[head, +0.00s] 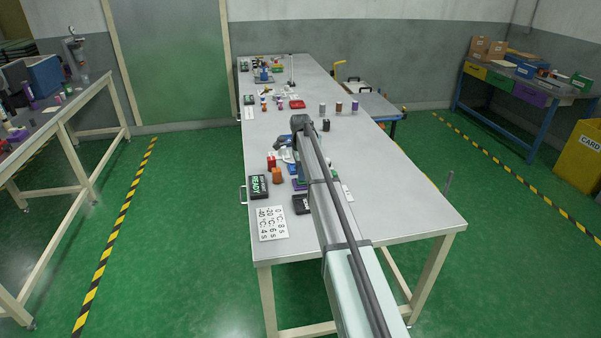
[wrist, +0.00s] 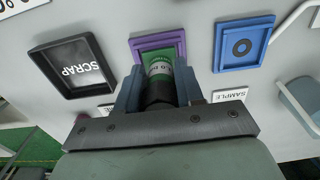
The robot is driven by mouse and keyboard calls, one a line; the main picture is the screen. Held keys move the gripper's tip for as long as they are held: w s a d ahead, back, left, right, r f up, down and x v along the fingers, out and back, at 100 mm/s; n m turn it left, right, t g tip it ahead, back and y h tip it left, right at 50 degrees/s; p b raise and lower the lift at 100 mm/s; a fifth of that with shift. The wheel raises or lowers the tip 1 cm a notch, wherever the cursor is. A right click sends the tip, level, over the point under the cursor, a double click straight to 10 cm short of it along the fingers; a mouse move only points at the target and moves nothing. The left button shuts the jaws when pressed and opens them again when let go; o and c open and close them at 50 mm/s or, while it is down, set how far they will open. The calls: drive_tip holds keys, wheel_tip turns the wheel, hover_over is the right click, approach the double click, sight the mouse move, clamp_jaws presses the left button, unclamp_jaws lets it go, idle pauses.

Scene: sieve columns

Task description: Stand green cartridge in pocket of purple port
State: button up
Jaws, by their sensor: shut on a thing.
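The green cartridge (wrist: 160,69) shows in the wrist view with a pale printed label, some green beside it and a dark near end. My gripper (wrist: 158,88) is shut on it, with one grey-blue finger on each side. In the head view the purple port (head: 298,184) is mostly hidden by my arm, and the cartridge cannot be made out.
A black SCRAP tray (wrist: 47,53) lies left of the port, and a blue tray with a ring mark (wrist: 221,50) lies right. A SAMPLE label (wrist: 230,95) is near the right finger. In the head view, an orange cylinder (head: 277,175) and a READY sign (head: 259,187) stand left of my arm.

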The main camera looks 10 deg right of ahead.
drive_tip(key=shift+f, duration=0.15)
drive_tip(key=o, duration=1.1)
drive_tip(key=shift+o, duration=0.2)
wheel_tip(320, 180, up, 12)
drive_tip(key=shift+r, duration=0.1)
